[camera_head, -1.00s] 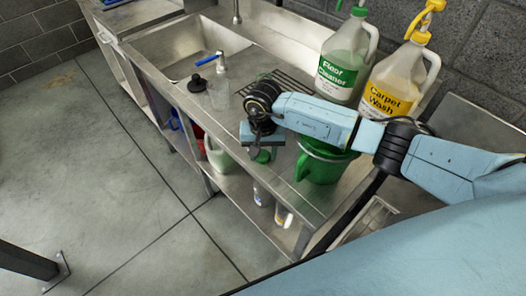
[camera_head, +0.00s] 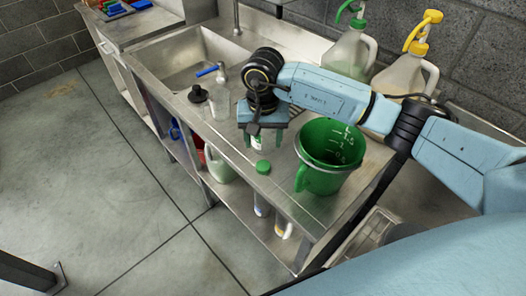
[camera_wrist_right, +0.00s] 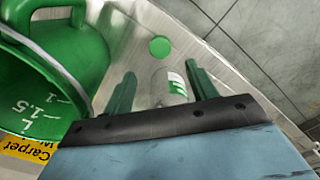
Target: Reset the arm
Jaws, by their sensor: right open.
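My right gripper (camera_head: 264,138) hangs over the steel counter with its fingers apart and nothing visibly held. In the right wrist view the green fingers (camera_wrist_right: 159,76) stand apart. A white and green label (camera_wrist_right: 177,84) shows between and beyond them; it also shows under the gripper in the head view (camera_head: 257,145). A round green cap (camera_head: 263,167) is just in front of it; I cannot tell whether the cap is joined to a bottle. A green measuring jug (camera_head: 325,170) stands upright right of the gripper, apart from it. My left gripper is not in view.
Two spray jugs, one with a green top (camera_head: 349,52) and one with a yellow top (camera_head: 412,75), stand behind my arm, partly hidden. A clear bottle (camera_head: 219,100) and a black-topped item (camera_head: 198,95) stand by the sink (camera_head: 190,62). Bottles sit on the lower shelf.

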